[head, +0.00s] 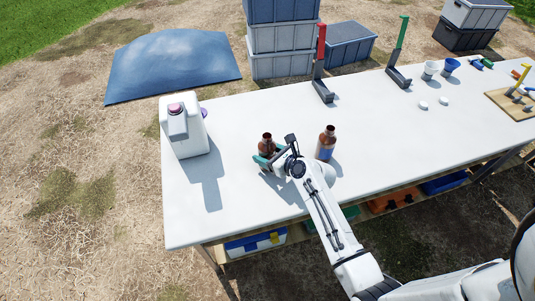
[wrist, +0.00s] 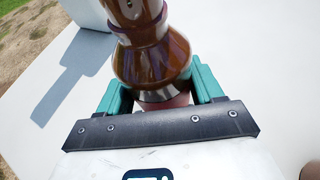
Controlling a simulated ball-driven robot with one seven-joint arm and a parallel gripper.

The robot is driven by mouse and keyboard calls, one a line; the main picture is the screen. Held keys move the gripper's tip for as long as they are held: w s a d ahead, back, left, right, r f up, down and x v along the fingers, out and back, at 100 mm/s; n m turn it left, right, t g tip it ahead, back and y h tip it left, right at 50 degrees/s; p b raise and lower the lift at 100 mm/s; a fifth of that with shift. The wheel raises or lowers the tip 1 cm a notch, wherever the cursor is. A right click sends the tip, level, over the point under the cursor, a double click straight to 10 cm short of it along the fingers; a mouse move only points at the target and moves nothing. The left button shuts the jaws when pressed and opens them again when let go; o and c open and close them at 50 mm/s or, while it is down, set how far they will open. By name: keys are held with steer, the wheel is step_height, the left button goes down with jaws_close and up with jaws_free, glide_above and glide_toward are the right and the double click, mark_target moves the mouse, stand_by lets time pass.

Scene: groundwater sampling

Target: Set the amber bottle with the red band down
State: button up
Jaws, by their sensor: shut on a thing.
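An amber bottle (head: 267,140) stands upright between the teal fingers of my gripper (head: 270,154), over the left part of the white table (head: 235,130). In the wrist view the bottle (wrist: 150,55) rises between the fingers of the gripper (wrist: 160,90), which are shut on it. A reddish band (wrist: 172,101) shows low on it, partly behind the gripper's front plate. Its base is hidden, so I cannot tell whether it touches the table. A second amber bottle (head: 328,135) with a bluish band stands upright to the right, apart from my gripper.
A white jug (head: 184,125) stands at the table's left end. A red-topped stand (head: 321,65) and a green-topped stand (head: 399,52) are at the back edge. Cups (head: 430,70) and white caps (head: 423,105) are farther right. The table is clear between the jug and the held bottle.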

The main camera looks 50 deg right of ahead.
steer(key=o, duration=1.4)
